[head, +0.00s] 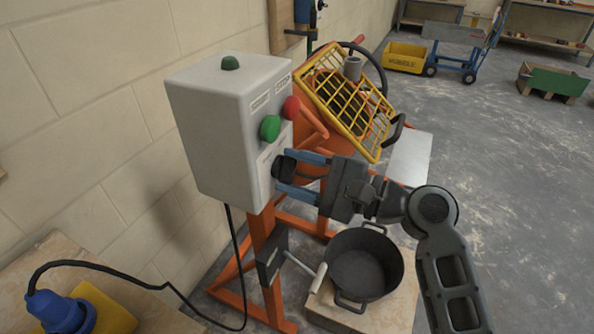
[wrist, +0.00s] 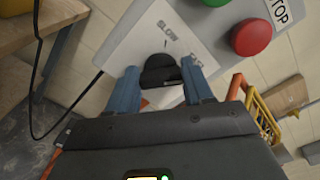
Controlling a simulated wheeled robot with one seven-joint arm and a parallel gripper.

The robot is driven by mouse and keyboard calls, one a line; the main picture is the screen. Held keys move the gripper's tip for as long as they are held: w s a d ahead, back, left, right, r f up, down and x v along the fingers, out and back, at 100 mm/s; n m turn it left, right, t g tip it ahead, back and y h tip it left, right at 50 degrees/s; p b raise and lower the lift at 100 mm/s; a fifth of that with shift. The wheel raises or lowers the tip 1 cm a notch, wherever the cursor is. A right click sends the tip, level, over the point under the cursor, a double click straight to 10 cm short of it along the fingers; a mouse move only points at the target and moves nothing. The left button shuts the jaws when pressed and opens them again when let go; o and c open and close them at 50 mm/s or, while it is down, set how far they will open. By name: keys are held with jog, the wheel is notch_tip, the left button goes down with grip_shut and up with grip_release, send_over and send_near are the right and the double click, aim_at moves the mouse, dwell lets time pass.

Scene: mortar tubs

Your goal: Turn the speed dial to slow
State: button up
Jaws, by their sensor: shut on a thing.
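The grey control box (head: 215,130) stands on an orange post against the wall. The black speed dial (head: 283,167) is low on its front face. My gripper (head: 292,178) reaches in from the right with its blue fingers on either side of the dial, shut on it. In the wrist view the dial (wrist: 160,70) sits between the two fingers (wrist: 160,88). A white plate (wrist: 150,38) around it bears the word SLOW above the dial. A second word to the right is partly hidden. The dial's pointer setting is hard to make out.
A green button (head: 270,128) and a red button (head: 291,108) sit just above the dial. An orange mixer with a yellow grid guard (head: 345,100) stands behind my gripper. A black tub (head: 364,265) stands below, and a black cable (head: 240,270) hangs from the box.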

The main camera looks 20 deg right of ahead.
jog(key=c, duration=0.3)
jog(key=shift+f+b, duration=0.1)
jog(key=shift+b, duration=0.2)
jog(key=n+b, duration=0.1)
jog(key=n, duration=0.1)
jog(key=n+b, duration=0.1)
jog(key=n, duration=0.1)
jog(key=n+b, duration=0.1)
jog(key=b, duration=0.1)
jog(key=shift+f+n, duration=0.3)
jog(key=shift+n, duration=0.1)
jog(key=n+b, duration=0.4)
jog(key=shift+f, duration=0.1)
jog(key=shift+n+b, duration=1.5)
jog(key=shift+n, duration=0.5)
jog(key=o, duration=1)
jog(key=shift+o, duration=0.2)
